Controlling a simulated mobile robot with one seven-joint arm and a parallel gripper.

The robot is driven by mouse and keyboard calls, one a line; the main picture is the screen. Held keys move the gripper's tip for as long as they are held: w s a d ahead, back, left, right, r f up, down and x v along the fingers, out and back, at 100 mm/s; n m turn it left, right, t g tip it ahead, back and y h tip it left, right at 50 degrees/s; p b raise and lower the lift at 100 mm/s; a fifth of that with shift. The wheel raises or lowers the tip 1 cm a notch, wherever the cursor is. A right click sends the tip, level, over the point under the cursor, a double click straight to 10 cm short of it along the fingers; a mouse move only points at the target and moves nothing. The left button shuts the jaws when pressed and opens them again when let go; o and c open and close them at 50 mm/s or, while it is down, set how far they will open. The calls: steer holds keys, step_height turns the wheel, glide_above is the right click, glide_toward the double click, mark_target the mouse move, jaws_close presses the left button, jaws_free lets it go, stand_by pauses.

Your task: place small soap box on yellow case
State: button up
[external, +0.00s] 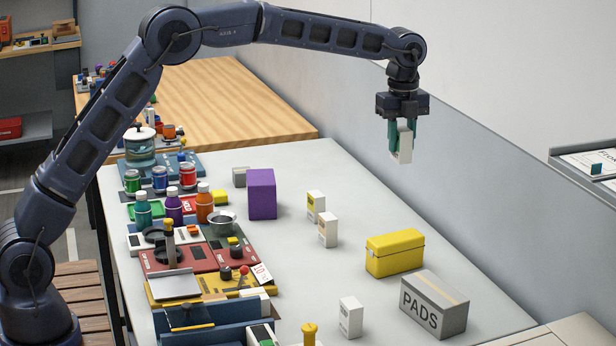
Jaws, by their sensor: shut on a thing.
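My gripper (402,138) hangs at the upper right, pointing down, with teal fingers. It is shut on a small white box (404,147), which is held slightly tilted, high above the far side of the table. I cannot read its label, so I cannot tell for certain that it is the soap box. The yellow case (394,254) stands on the table at the right, lower in the picture than the gripper and apart from it. Its lid looks closed and its top is bare.
A grey PADS box (434,305) stands close to the case. Small white boxes (328,229) (351,317) and a purple block (262,194) stand on the white table (290,290). Bottles, cans and trays crowd its left side. A grey wall borders the far right edge.

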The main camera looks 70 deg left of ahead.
step_height(320, 180, down, 18)
steer(key=shift+f, duration=0.2)
stand_by(0.4)
steer(key=shift+f, duration=0.15)
steer(key=o, duration=1)
steer(key=shift+o, duration=0.2)
